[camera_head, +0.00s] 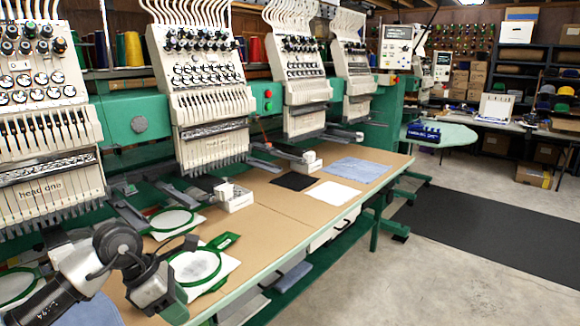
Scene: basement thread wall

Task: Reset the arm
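My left arm comes in from the lower left, over the near end of the brown worktable (270,217). Its dark round joint and white-and-black wrist block show above the table. My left gripper (184,279) is at the end, with dark fingers that appear spread apart and nothing seen held between them. A green embroidery hoop (195,266) with white cloth shows just to its right, partly behind it; I cannot tell whether they touch. My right gripper is not in view.
Embroidery machine heads (205,90) line the table's left side. Another green hoop (173,219) lies behind my wrist. Black (294,181), white (333,194) and blue (358,169) cloths lie farther along. Open concrete floor (400,275) and a dark mat (480,235) are at right.

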